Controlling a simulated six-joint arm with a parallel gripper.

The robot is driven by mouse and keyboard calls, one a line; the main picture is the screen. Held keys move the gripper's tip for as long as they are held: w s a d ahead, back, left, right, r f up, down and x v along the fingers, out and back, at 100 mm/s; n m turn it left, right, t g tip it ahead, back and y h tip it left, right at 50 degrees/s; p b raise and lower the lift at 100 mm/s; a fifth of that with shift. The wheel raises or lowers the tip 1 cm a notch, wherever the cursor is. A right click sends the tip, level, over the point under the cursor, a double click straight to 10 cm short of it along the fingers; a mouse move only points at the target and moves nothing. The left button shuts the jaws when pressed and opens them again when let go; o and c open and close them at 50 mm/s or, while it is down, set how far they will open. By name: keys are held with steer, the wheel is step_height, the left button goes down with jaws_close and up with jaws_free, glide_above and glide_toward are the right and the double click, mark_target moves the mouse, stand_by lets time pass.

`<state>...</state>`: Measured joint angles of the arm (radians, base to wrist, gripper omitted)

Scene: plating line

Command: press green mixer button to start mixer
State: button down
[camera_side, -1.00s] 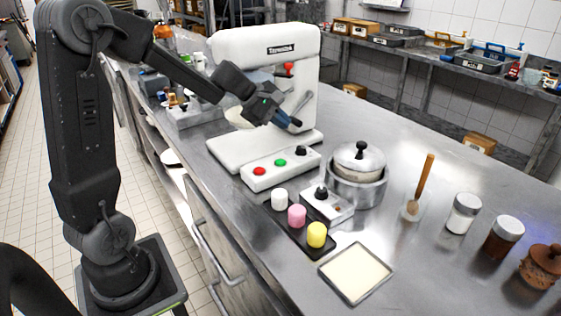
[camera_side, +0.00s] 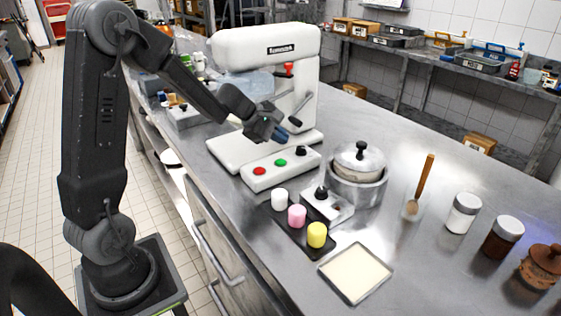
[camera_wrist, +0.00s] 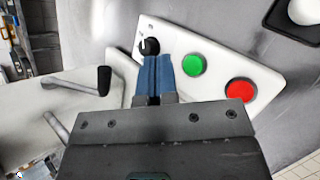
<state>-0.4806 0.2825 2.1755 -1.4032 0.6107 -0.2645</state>
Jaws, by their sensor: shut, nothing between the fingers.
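The white mixer (camera_side: 262,50) stands on the steel counter with its base toward the front. On its control panel (camera_side: 262,182) are a red button (camera_side: 260,171), the green button (camera_side: 281,162) and a black knob (camera_side: 301,151). My gripper (camera_side: 283,135) is shut and empty, above the panel and just behind the green button. The red button (camera_wrist: 241,92) is to the right. I see no contact with the green button.
A lidded steel pot (camera_side: 358,175) stands right of the panel. A black tray (camera_side: 318,254) with white, pink and yellow pieces lies in front, beside a small box with a black knob (camera_side: 328,204). The mixer's lever (camera_wrist: 85,82) is near my fingers in the wrist view.

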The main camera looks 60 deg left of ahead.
mark_target(280, 162)
steer(key=shift+f, duration=2)
stand_by(0.5)
steer(key=shift+f, duration=0.45)
